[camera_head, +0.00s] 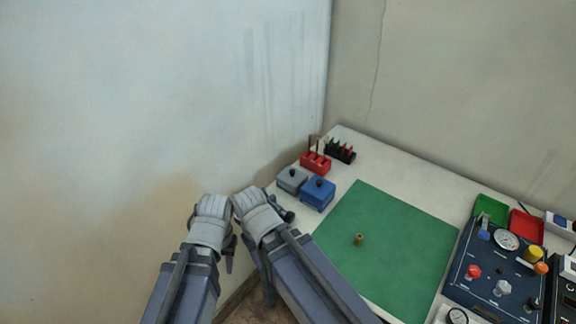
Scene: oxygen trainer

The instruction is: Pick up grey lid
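A grey box with a grey lid (292,178) and a dark knob on top stands at the left edge of the white table. A blue box with a blue lid (318,191) stands just right of it. My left gripper (229,260) hangs low, left of the table and apart from the grey lid. Its fingers are small, dark and partly hidden by my arm. My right gripper (284,213) is mostly hidden behind its wrist, near the table's left edge and below the grey box in the picture. Neither visibly touches the lid.
A green mat (400,240) with a small brass part (359,240) covers the table's middle. A red rack (316,163) and a black rack (340,151) stand behind the boxes. A blue gauge panel (480,262) and green and red trays (526,227) are right. Walls close off the left and back.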

